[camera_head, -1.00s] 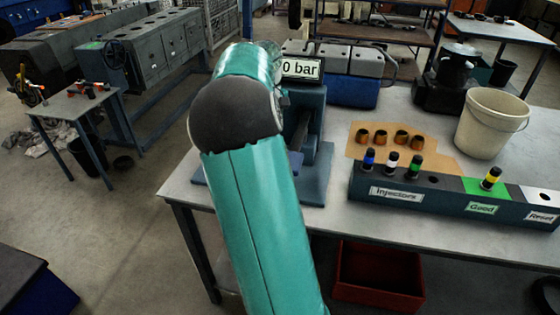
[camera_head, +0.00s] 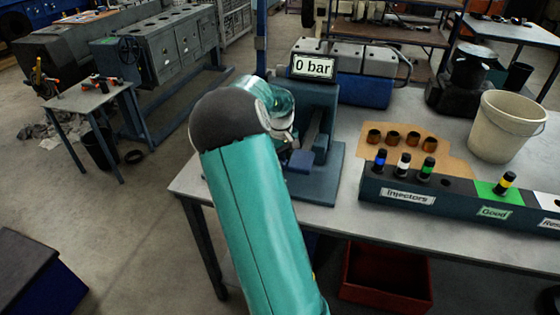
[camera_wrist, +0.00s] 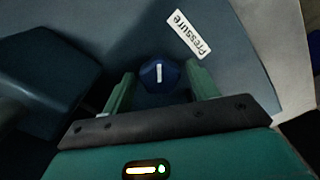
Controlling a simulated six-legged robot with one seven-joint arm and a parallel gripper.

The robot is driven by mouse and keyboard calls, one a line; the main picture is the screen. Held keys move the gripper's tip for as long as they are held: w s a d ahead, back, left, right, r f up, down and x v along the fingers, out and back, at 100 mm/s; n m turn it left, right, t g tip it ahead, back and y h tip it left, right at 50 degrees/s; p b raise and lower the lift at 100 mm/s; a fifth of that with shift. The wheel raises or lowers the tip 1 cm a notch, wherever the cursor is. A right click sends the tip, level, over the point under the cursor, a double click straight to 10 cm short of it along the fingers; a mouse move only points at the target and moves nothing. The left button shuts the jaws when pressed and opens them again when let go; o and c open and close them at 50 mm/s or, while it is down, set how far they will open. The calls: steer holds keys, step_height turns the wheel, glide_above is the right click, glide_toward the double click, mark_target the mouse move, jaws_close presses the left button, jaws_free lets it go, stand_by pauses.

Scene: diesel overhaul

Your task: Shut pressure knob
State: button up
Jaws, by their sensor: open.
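The pressure knob (camera_wrist: 159,74) is a dark blue round knob with a white line mark, on a blue-grey surface in the wrist view. A white label reading "Pressure" (camera_wrist: 189,36) lies beside it, up and to the right. My gripper (camera_wrist: 160,84) is open, with one green finger on each side of the knob; I cannot tell whether either finger touches it. In the head view the display (camera_head: 313,66) on the test stand (camera_head: 320,180) reads "0 bar". The knob and my gripper are hidden there behind my arm.
The workbench (camera_head: 345,213) carries an injector rack (camera_head: 450,205) with several injectors, a tan mat with several brass parts, and a white bucket (camera_head: 505,127). A red bin (camera_head: 385,275) stands below. A dark block (camera_wrist: 45,75) is close left in the wrist view.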

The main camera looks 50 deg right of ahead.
mark_target(280, 160)
steer(key=shift+f, duration=0.1)
steer(key=c, duration=1)
steer(key=shift+m, duration=1.5)
steer(key=o, duration=1)
step_height(280, 160, up, 14)
